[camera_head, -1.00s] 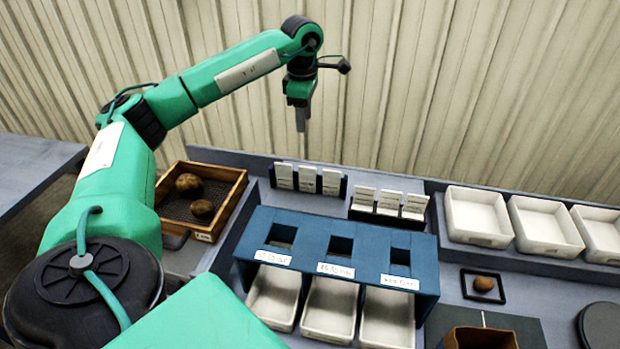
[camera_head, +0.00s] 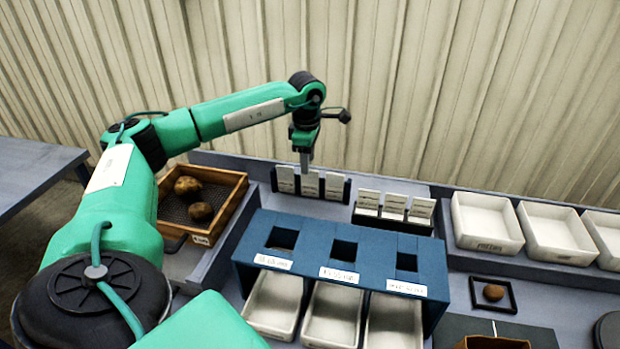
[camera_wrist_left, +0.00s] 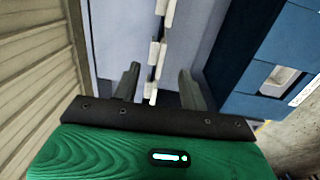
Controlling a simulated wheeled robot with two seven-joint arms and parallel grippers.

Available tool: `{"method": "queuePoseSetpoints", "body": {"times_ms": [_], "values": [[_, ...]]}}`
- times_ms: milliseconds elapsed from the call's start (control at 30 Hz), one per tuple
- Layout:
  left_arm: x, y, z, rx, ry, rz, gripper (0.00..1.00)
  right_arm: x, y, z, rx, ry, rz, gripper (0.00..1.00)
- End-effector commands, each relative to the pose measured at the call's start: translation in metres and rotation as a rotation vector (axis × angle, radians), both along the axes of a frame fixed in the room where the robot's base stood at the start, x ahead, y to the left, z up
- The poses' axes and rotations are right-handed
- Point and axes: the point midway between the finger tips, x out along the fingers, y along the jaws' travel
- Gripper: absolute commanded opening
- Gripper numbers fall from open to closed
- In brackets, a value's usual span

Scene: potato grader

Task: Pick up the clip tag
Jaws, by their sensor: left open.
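White clip tags (camera_head: 334,183) stand upright in a black rack at the back of the bench. More white cards (camera_head: 394,205) stand in a second rack just right of it; I cannot tell which one the task means. My left gripper (camera_head: 305,169) points down over the first rack, near its left and middle tags. In the left wrist view its two fingers (camera_wrist_left: 160,78) are apart, with a row of white tags (camera_wrist_left: 155,52) seen edge-on between and ahead of them. Nothing is held. Whether the fingers touch a tag cannot be told. My right gripper is not in view.
A blue sorting stand (camera_head: 340,255) with three openings and white trays sits in front of the racks. A wooden crate (camera_head: 230,205) with two potatoes is at left. White bins (camera_head: 487,222) line the right. A potato (camera_head: 494,292) lies in a black frame.

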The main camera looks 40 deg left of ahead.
Motion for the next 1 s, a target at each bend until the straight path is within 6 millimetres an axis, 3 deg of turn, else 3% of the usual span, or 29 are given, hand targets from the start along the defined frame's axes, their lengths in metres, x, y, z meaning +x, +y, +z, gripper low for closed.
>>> {"method": "queuePoseSetpoints", "body": {"times_ms": [367, 633, 933, 1000], "values": [[0.006, 0.000, -0.028, 0.000, 0.002, -0.001, 0.44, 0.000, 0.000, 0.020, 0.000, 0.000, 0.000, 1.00], [0.011, 0.001, -0.063, 0.000, 0.002, 0.000, 0.44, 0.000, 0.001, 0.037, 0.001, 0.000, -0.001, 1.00], [0.012, 0.002, -0.069, 0.000, -0.001, 0.000, 0.44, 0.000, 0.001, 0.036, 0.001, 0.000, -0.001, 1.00], [0.012, 0.002, -0.069, 0.000, -0.001, 0.000, 0.30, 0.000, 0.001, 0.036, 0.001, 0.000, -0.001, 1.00]]}}
